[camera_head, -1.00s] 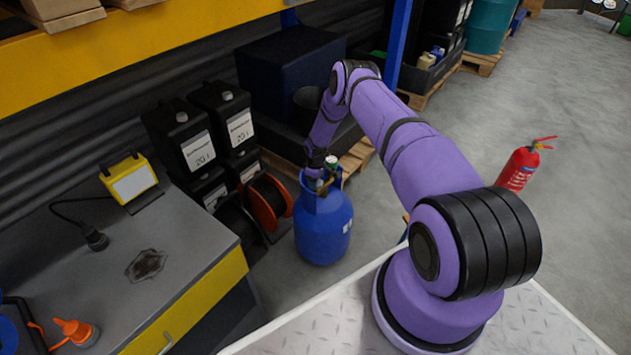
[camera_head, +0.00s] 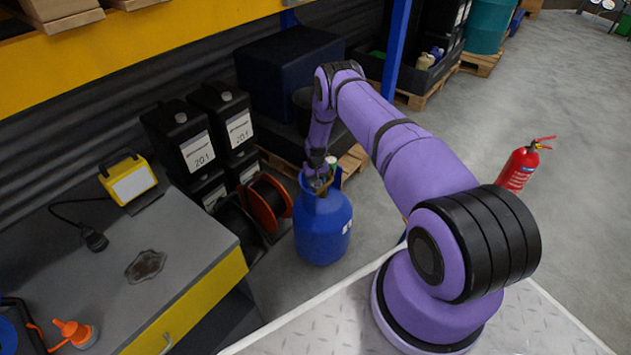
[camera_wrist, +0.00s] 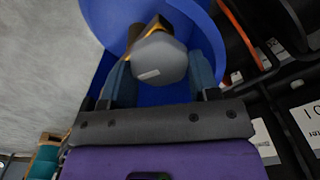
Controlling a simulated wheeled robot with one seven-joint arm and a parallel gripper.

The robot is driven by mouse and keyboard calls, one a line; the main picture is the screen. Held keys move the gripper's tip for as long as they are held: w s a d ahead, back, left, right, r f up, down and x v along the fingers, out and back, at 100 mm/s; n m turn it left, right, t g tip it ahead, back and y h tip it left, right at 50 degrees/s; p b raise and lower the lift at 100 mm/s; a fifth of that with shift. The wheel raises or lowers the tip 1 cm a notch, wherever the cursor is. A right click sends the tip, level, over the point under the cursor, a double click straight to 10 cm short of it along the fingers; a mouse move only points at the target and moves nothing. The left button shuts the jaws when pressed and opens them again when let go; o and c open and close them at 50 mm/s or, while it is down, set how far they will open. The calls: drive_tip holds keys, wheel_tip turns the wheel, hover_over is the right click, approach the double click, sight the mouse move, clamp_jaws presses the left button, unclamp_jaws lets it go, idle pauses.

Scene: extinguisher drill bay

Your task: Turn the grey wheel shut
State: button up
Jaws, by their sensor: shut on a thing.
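The blue gas cylinder (camera_head: 322,227) stands upright on the floor, with its valve inside the collar at the top. The grey wheel (camera_wrist: 160,60) shows in the wrist view, on top of the blue cylinder (camera_wrist: 110,18), with a brass-coloured part just behind it. My gripper (camera_wrist: 163,68) has one finger on each side of the grey wheel and is shut on it. In the head view my gripper (camera_head: 317,172) reaches down into the collar, and the wheel is mostly hidden by it there.
A grey workbench (camera_head: 200,225) with a yellow lamp (camera_head: 130,182) stands at the left. Black canisters (camera_head: 190,140) and an orange cable reel (camera_head: 267,203) are close to the cylinder. A red extinguisher (camera_head: 519,168) stands on open floor at the right.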

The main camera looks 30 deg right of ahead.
drive_tip(key=shift+d+m, duration=0.1)
drive_tip(key=shift+m, duration=1.1)
drive_tip(key=o, duration=0.6)
drive_tip(key=shift+o, duration=0.2)
wheel_tip(320, 180, up, 11)
drive_tip(key=shift+f, duration=0.1)
